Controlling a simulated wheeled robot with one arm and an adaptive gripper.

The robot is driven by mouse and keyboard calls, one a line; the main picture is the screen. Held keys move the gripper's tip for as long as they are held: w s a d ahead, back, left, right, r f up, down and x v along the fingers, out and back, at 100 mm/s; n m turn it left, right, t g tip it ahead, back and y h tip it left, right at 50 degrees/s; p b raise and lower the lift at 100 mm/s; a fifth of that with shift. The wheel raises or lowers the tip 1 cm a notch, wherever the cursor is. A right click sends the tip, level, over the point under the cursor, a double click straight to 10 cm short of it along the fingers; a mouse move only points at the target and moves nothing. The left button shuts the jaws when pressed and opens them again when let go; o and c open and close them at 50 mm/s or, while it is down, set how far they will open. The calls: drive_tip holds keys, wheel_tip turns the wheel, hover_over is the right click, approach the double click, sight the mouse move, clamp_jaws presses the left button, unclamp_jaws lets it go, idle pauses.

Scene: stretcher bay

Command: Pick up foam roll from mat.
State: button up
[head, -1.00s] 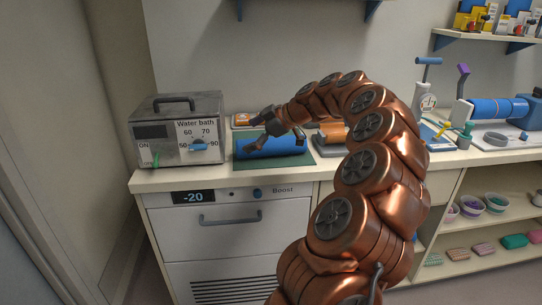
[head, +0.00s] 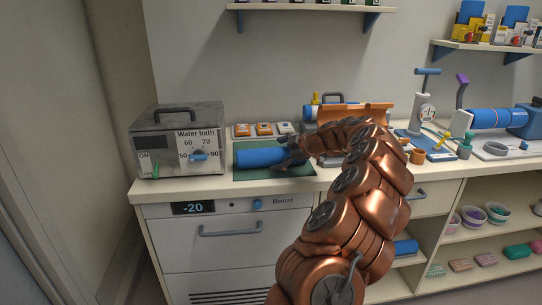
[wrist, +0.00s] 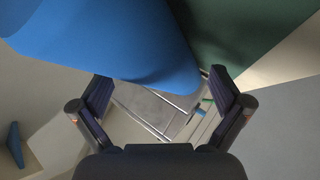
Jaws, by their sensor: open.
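The blue foam roll (head: 258,157) lies on its side on the dark green mat (head: 292,172), on the counter in the head view. My gripper (head: 289,158) is at the roll's right end, and my wrist hides part of that end. In the wrist view the roll (wrist: 105,35) fills the upper left, with the green mat (wrist: 235,30) to its right. My open gripper (wrist: 160,95) shows below, its two dark fingers apart. The roll's near end reaches toward the gap between them; contact cannot be told.
The grey water bath (head: 178,142) stands left of the mat. A tray with small orange and white items (head: 264,129) lies behind it. An orange-topped device (head: 355,110) stands behind my arm.

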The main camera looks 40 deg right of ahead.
drive_tip(key=shift+w+a+f, duration=0.1)
drive_tip(key=shift+w+f, duration=0.2)
drive_tip(key=shift+w, duration=0.2)
drive_tip(key=shift+c, duration=0.3)
drive_tip(key=shift+a+f, duration=0.1)
drive_tip(key=c, duration=1.2)
